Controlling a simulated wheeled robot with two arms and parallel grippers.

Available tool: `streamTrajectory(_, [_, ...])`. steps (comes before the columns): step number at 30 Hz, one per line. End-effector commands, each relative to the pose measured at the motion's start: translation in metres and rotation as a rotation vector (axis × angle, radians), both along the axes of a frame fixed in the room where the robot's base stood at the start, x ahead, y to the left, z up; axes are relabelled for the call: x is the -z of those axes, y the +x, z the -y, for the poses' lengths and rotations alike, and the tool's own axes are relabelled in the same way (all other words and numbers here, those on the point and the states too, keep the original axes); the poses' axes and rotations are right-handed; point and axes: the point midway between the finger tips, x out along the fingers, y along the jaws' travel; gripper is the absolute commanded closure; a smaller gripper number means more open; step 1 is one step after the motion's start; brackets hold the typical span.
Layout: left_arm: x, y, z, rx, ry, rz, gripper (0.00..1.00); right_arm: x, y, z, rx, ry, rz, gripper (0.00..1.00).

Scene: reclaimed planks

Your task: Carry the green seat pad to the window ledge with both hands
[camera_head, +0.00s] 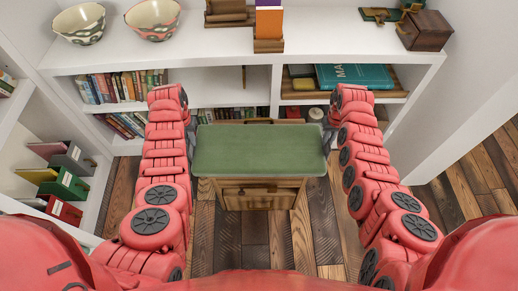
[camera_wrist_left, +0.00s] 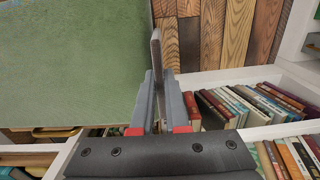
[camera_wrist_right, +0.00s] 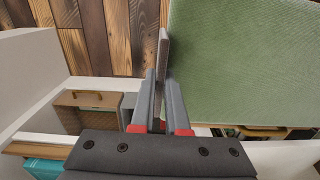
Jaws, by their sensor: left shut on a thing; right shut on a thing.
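The green seat pad (camera_head: 259,150) is level in front of me, between my two arms. Its green surface also shows at the left of the left wrist view (camera_wrist_left: 75,60) and the right of the right wrist view (camera_wrist_right: 245,60). My left gripper (camera_head: 191,135) is shut on the pad's left side. My right gripper (camera_head: 328,135) is shut on its right side. A wide white ledge (camera_head: 330,45) runs along the back, beyond the pad; no window is in view, so I cannot tell if this is the window ledge.
A wooden drawer unit (camera_head: 260,195) shows below the pad; contact is unclear. Patterned bowls (camera_head: 80,22), a wooden holder (camera_head: 268,40) and a wooden box (camera_head: 425,30) stand on the ledge. Books (camera_head: 122,86) fill shelves beneath. Part of the ledge between bowls and holder is clear.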

Motion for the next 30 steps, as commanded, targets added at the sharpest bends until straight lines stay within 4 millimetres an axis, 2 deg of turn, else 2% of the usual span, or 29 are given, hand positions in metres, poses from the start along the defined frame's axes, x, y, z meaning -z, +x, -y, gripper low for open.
streamTrajectory(5, [-0.009, 0.001, 0.001, 0.001, -0.001, 0.001, 1.0, -0.009, 0.001, 0.0, 0.0, 0.0, 0.001, 1.0])
streamTrajectory(18, [-0.049, 0.001, 0.001, 0.001, -0.001, 0.002, 1.0, -0.049, 0.001, 0.0, -0.001, 0.0, 0.003, 1.0])
streamTrajectory(30, [-0.051, 0.001, 0.001, 0.001, -0.001, 0.002, 1.0, -0.051, 0.001, -0.001, -0.001, 0.0, 0.002, 1.0])
